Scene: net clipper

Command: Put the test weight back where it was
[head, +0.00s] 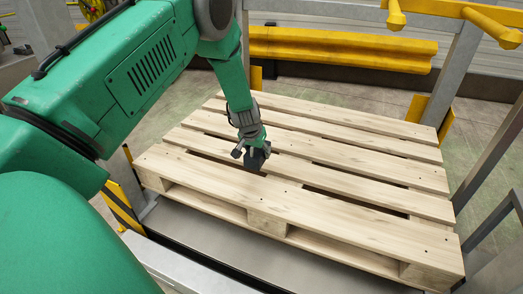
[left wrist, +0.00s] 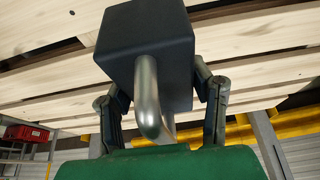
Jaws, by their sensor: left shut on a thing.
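The test weight is a dark block with a bent metal handle, large in the left wrist view (left wrist: 146,40). In the head view it is a small dark shape (head: 256,159) over the slats of the wooden pallet (head: 330,205). My left gripper (head: 251,146) points down and is shut on the test weight. Its two fingers stand on either side of the handle in the left wrist view (left wrist: 162,88). I cannot tell whether the weight touches the pallet or hangs just above it. My right gripper is not in view.
Most of the pallet is bare, with gaps between its slats. A yellow guard rail (head: 340,49) runs behind it. Grey metal posts (head: 456,75) stand at the right. A red crate (left wrist: 26,133) shows in the left wrist view.

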